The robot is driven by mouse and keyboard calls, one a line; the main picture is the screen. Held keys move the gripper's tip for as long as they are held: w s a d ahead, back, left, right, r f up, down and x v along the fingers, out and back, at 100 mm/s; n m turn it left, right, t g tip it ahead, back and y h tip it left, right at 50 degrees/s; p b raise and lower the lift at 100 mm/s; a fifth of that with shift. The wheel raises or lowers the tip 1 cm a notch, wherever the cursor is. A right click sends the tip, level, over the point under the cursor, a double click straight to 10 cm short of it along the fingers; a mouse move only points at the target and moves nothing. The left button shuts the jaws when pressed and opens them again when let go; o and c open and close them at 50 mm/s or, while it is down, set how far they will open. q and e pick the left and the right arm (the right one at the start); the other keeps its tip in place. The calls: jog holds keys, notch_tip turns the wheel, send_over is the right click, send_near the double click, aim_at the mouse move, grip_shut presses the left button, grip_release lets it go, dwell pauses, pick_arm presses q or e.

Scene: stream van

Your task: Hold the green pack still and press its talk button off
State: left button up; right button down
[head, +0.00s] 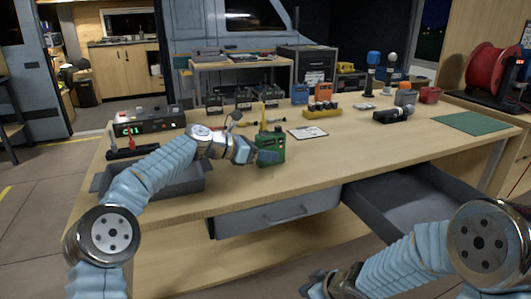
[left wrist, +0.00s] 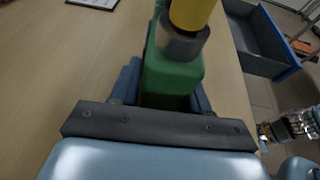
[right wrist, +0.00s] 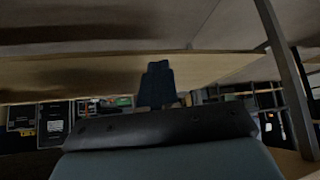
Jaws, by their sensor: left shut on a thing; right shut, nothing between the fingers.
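The green pack (head: 271,148) stands upright on the table near its front edge, with a yellow antenna on top. My left gripper (head: 266,156) is shut on the green pack from the left. In the left wrist view the green pack (left wrist: 172,78) sits between the dark fingers, its yellow antenna stub close to the camera. The talk button cannot be made out. My right gripper (head: 318,285) is low in front of the table, below the tabletop and apart from the pack. In the right wrist view its fingers (right wrist: 157,85) are together and empty.
An open grey drawer (head: 405,203) juts out at the right, near my right arm. A grey tray (head: 180,183) lies under my left arm. A white card (head: 307,133), a yellow battery holder (head: 322,110) and several packs stand behind. The front middle tabletop is clear.

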aim_at(281, 141)
jog(key=w+a+r+n+t+h, duration=0.1)
jog(key=w+r+n+t+h, duration=0.3)
jog(key=r, duration=0.7)
jog(key=w+a+r+n+t+h, duration=0.1)
jog(key=w+r+n+t+h, duration=0.2)
jog(key=r+n, duration=0.4)
jog(key=w+r+n+t+h, duration=0.4)
jog(key=w+r+n+t, duration=0.1)
jog(key=r, duration=0.9)
jog(key=shift+w+a+r+n+t+h, duration=0.3)
jog(key=shift+a+n+t, duration=0.1)
jog(key=shift+t, duration=0.1)
jog(key=shift+w+a, duration=0.55)
jog(key=shift+w, duration=0.6)
jog(key=shift+w+a, duration=0.6)
jog(key=shift+w, duration=0.55)
jog(key=shift+w+a, duration=0.55)
jog(key=shift+w, duration=0.6)
